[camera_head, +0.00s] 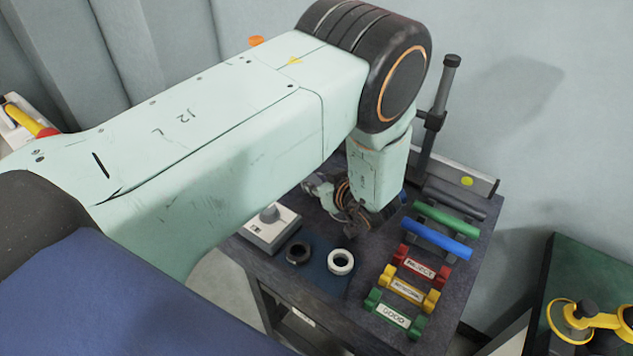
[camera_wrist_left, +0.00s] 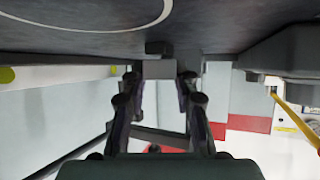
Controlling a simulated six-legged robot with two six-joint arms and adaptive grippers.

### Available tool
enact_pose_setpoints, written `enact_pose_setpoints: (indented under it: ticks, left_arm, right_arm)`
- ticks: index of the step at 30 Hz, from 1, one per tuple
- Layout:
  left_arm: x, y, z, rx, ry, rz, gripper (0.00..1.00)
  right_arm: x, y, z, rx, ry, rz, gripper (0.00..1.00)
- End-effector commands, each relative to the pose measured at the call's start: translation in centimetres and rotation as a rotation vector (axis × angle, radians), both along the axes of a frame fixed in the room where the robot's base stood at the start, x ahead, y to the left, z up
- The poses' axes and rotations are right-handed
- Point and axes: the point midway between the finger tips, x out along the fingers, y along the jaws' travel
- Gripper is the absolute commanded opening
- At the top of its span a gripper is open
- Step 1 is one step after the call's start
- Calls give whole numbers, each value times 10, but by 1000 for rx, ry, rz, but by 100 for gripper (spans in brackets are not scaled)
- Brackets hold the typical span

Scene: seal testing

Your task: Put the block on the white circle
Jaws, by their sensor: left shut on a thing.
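My left gripper (camera_head: 352,222) hangs at the dark bench, partly hidden under my arm. In the left wrist view its two fingers (camera_wrist_left: 158,80) are shut on a small grey block (camera_wrist_left: 159,69). The block is close to the dark bench surface; I cannot tell whether it touches it. A thin white circle line (camera_wrist_left: 120,27) shows on that surface at the top left of the wrist view, and the block appears outside its curve. I cannot make out the block or this circle in the head view. My right gripper is not in view.
On the bench (camera_head: 464,292), a white ring (camera_head: 341,262) and a black ring (camera_head: 298,252) lie on a blue mat beside a grey box with a knob (camera_head: 270,228). Red, yellow and green labelled holders (camera_head: 395,313) and blue and green bars (camera_head: 437,240) stand to the right.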

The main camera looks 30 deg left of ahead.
Motion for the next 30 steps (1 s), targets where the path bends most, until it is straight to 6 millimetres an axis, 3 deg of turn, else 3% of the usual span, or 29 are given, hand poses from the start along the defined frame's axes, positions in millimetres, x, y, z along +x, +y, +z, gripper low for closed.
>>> enact_pose_setpoints:
  ticks: [8,9,16,27,30]
  left_arm:
    - [0,0,-6,1,-1,0,0]
    - [0,0,-6,0,0,0,31]
    - [0,0,-5,0,0,0,50]
    - [0,0,-4,0,0,-1,52]
    - [-4,-9,2,1,-1,-4,52]
  right_arm:
    - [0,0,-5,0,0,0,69]
    - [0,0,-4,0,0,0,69]
    - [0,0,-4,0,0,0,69]
    - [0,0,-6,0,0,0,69]
    - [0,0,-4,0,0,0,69]
